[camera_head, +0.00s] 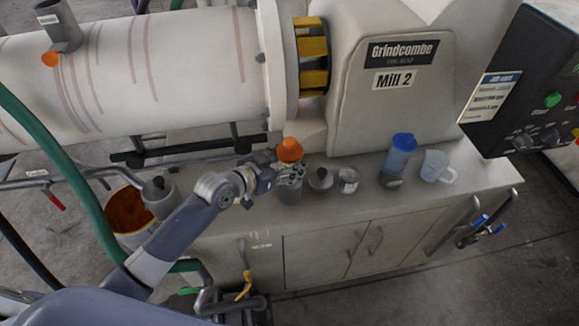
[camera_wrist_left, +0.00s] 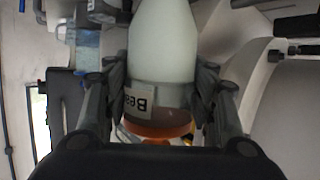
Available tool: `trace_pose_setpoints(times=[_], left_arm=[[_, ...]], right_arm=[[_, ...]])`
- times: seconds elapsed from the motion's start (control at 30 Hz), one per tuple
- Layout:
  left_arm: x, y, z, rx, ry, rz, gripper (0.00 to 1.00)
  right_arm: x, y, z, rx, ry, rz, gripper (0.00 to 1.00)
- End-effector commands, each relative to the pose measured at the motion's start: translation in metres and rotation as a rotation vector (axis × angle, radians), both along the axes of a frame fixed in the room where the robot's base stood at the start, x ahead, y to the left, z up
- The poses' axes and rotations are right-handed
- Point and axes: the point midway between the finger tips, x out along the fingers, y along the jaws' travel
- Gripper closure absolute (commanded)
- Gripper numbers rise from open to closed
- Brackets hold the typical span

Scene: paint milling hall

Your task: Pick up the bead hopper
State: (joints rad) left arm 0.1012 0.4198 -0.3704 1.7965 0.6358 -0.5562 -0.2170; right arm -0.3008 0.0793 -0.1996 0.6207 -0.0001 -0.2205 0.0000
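The bead hopper (camera_head: 290,150) has an orange cap and stands upright at the left part of the grey cabinet top (camera_head: 300,214), its lower body partly hidden behind my gripper. In the left wrist view the hopper (camera_wrist_left: 162,45) shows a pale body, a clear band with a label starting "Bea", and an orange end. My left gripper (camera_head: 287,173) reaches it from the left. In the wrist view its fingers (camera_wrist_left: 162,88) lie on both sides of the band, seemingly touching it. I see no clear gap between hopper and cabinet top. My right gripper is not in view.
To the right stand a dark-lidded jar (camera_head: 320,180), a small glass jar (camera_head: 348,181), a blue-topped bottle (camera_head: 402,150) and a clear jug (camera_head: 436,167). Mill 2 (camera_head: 385,115) rises behind. A bucket (camera_head: 112,221) and green hose (camera_head: 75,178) are at left.

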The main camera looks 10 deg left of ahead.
Motion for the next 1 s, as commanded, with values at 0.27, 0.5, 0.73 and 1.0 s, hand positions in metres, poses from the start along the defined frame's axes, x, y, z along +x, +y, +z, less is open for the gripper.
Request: trace_pose_setpoints(times=[0.27,0.5,0.73,1.0], left_arm=[[0.001,0.000,0.004,-0.002,-0.009,0.001,1.00],[0.002,0.000,0.015,-0.003,-0.012,-0.001,1.00],[0.002,0.000,0.055,-0.002,-0.016,0.000,1.00],[0.002,0.000,0.094,-0.003,-0.012,-0.001,1.00]], right_arm=[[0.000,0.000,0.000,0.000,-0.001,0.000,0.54],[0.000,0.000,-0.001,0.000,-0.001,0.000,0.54],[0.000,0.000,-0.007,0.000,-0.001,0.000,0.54],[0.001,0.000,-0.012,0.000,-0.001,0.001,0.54]])
